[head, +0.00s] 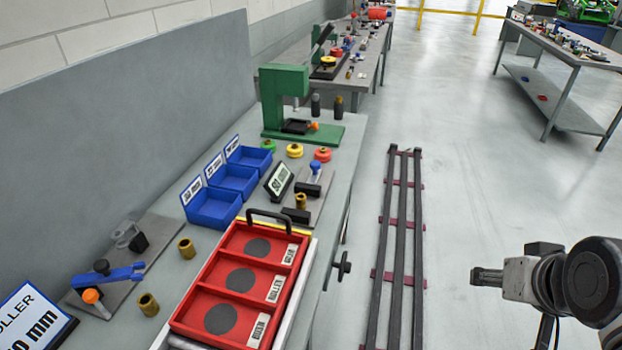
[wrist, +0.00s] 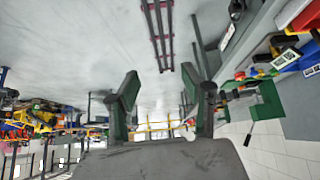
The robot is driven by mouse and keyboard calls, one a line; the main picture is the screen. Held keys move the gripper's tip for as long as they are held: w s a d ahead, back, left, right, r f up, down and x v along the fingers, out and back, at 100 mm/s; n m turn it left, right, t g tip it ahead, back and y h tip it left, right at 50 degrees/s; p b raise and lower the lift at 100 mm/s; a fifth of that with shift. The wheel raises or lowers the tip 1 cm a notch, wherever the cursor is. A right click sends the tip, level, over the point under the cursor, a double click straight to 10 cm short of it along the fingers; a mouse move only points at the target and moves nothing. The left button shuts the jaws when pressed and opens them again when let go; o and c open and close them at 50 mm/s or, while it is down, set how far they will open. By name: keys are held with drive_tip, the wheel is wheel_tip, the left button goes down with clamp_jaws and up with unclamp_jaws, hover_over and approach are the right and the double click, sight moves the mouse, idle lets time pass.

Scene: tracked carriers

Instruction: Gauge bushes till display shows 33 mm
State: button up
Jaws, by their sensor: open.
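In the head view, brass bushes stand on the grey bench: one (head: 187,248) left of the red tray, another (head: 148,304) nearer the front. A third brass piece (head: 301,201) is at a small grey gauge plate (head: 318,207) with a blue-topped part (head: 315,170). A small tilted display (head: 279,180) stands left of that plate; its figures are too small to read surely. My gripper (head: 487,277) is right of the bench, over the floor, away from the bushes. In the wrist view my gripper (wrist: 166,95) has its fingers spread, with nothing between them.
A red tray (head: 207,284) with three labelled compartments is at the bench's front edge. Three blue bins (head: 212,222) stand behind. A green press (head: 285,92), a blue clamp fixture (head: 122,274) and a sign (head: 32,318) stand around. Floor rails (head: 396,240) run alongside the bench.

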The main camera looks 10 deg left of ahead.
drive_tip(key=shift+o, duration=0.5)
drive_tip(key=w+a+r+g+p, duration=0.2)
drive_tip(key=w+a+r, duration=0.3)
drive_tip(key=w+r, duration=0.6)
drive_tip(key=w+a+r+n+g+p, duration=0.1)
drive_tip(key=w+a, duration=0.4)
drive_tip(key=w, duration=0.3)
drive_tip(key=w+a+r+g+p, duration=0.1)
drive_tip(key=w+a, duration=0.4)
drive_tip(key=w, duration=0.3)
drive_tip(key=n+g+p, duration=0.2)
drive_tip(key=g+p, duration=0.1)
hover_over(315, 163)
wheel_tip(315, 163, down, 14)
wheel_tip(315, 163, down, 14)
drive_tip(key=shift+r+p, duration=0.1)
drive_tip(key=shift+p, duration=0.3)
clamp_jaws()
